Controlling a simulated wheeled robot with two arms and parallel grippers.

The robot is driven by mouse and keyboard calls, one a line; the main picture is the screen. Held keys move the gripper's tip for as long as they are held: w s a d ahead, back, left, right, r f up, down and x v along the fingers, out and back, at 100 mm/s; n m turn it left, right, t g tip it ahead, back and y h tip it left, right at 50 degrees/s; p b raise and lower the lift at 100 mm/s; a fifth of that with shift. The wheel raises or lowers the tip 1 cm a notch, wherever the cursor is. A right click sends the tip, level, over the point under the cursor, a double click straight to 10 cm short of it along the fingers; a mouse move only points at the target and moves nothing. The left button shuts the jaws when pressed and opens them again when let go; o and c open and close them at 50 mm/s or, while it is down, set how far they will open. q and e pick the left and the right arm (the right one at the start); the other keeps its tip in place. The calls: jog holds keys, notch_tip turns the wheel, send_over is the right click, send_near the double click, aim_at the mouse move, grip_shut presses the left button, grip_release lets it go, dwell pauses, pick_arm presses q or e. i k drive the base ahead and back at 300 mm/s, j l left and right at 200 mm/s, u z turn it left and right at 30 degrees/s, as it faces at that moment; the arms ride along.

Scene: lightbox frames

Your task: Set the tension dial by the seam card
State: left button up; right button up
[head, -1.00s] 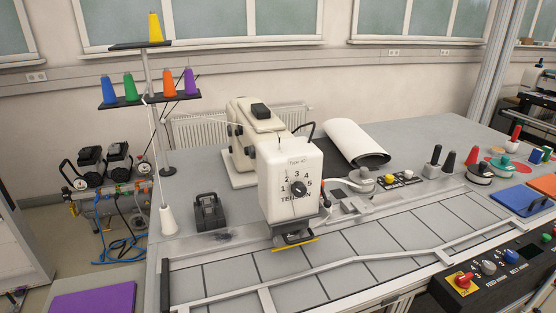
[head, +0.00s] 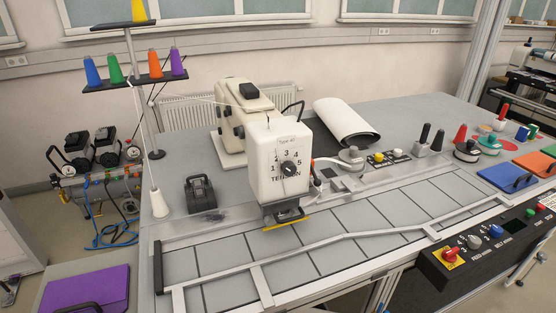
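The tension dial (head: 289,169) is a black knob on the front of the white sewing machine head (head: 266,184). The dial's exact setting is too small to read surely. I cannot make out a seam card for certain. Coloured flat pieces lie at the right: an orange one (head: 535,162) and a blue one with a black handle (head: 496,176). Neither of my grippers shows in the head view.
A thread stand (head: 150,105) with coloured cones rises at the left. A control panel (head: 470,262) with knobs and buttons sits at the front right edge. A rolled white sheet (head: 345,121) lies behind the machine. The gridded bed (head: 330,232) in front is clear.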

aim_at(288, 169)
jog(key=l+z, duration=0.1)
jog(key=z, duration=0.3)
jog(key=l+z, duration=0.15)
jog(key=z, duration=0.25)
jog(key=i+l+z, duration=0.35)
jog(key=l, duration=0.25)
jog(key=i+l+z, duration=0.3)
jog(key=l, duration=0.2)
jog(key=i+l, duration=0.4)
jog(key=u, duration=2.3)
